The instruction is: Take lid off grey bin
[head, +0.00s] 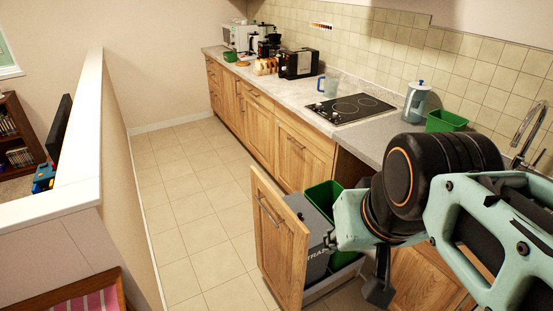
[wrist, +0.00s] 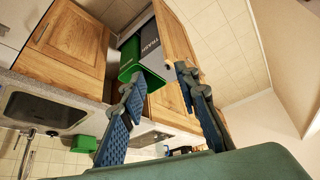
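The grey bin (head: 314,250), marked with trash lettering, stands in the pulled-out cabinet drawer, behind its wooden front. Its grey top (head: 300,207) looks closed, but I cannot clearly make out the lid's edge. My arm hides part of the bin's right side in the head view. The bin also shows in the wrist view (wrist: 154,50), beyond the fingertips. My gripper (wrist: 160,82) is open, with its fingers apart and nothing visible between them. It is close to the bin; I cannot tell whether it touches.
A green bin (head: 322,194) stands beside the grey one in the drawer. The wooden drawer front (head: 279,240) juts into the aisle. The counter above holds a cooktop (head: 350,107), a toaster (head: 299,63) and a green tub (head: 446,121). The tiled floor on the left is clear.

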